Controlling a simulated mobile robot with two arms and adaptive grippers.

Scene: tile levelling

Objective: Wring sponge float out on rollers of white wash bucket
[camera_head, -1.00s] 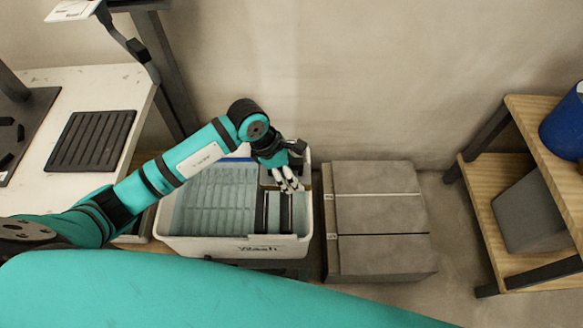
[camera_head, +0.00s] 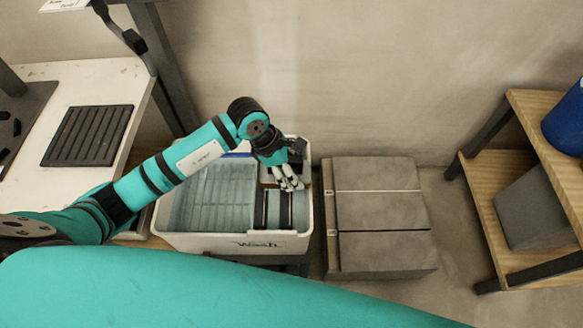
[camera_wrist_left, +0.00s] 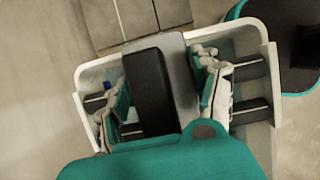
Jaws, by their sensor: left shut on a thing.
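The white wash bucket (camera_head: 200,243) stands low by the wall, its left part holding a ribbed grey-blue insert with water. Dark rollers (camera_head: 285,212) lie across its right part; they also show in the left wrist view (camera_wrist_left: 252,110). My left gripper (camera_head: 288,182) is over the roller part. In the left wrist view my left gripper (camera_wrist_left: 163,95) has fingers on both sides of the sponge float (camera_wrist_left: 150,88), a dark block beside a grey plate, and is shut on it. The float is mostly hidden in the head view. Whether its sponge touches the rollers is unclear. My right gripper is out of view.
Grey tile stacks (camera_head: 380,215) stand just right of the bucket. A wooden shelf (camera_head: 480,185) at the far right holds a grey bin (camera_head: 535,208) and a blue container (camera_head: 567,125). A white table (camera_head: 65,170) with a ribbed black mat (camera_head: 88,135) is at the left.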

